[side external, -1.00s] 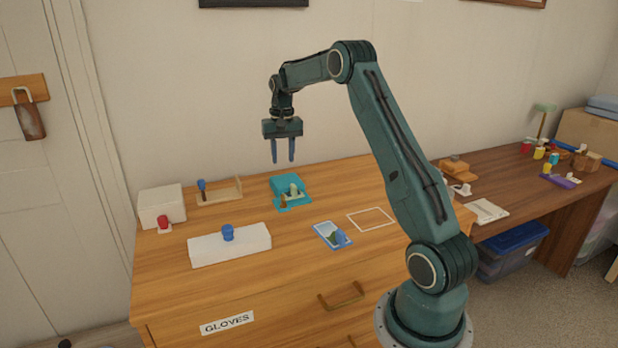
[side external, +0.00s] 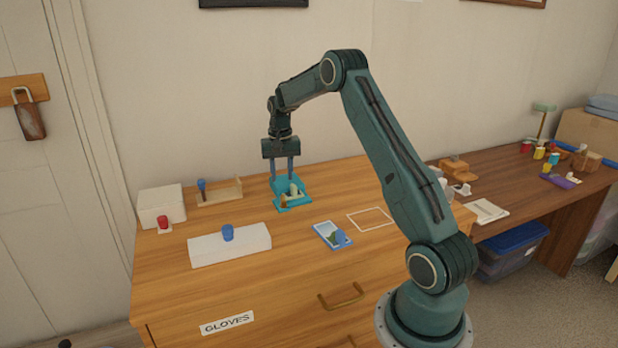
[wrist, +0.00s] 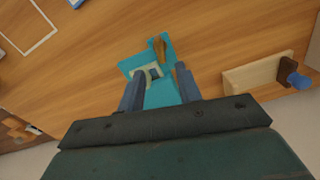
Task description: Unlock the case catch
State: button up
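The teal case (side external: 303,198) sits on the wooden chest top and also shows in the wrist view (wrist: 138,65). A cream piece (side external: 293,190) and a small orange-brown piece (side external: 283,200) stand on its near part; I cannot tell which is the catch. In the wrist view the cream piece (wrist: 149,71) shows between my fingers, and the orange-brown piece (wrist: 159,48) lies just beyond them. My gripper (side external: 282,178) is open, pointing down over the case. In the wrist view its fingers (wrist: 156,80) are apart with nothing clamped. Contact with the case cannot be told.
A wooden holder (side external: 220,192) with a blue knob stands left of the case. A white box (side external: 162,203), a red button (side external: 163,223) and a white block (side external: 230,246) with a blue knob are further left. A blue-framed card (side external: 331,236) and a white square outline (side external: 371,219) lie right.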

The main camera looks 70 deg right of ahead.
aim_at(283, 197)
jog(key=shift+f, duration=3.95)
grip_shut()
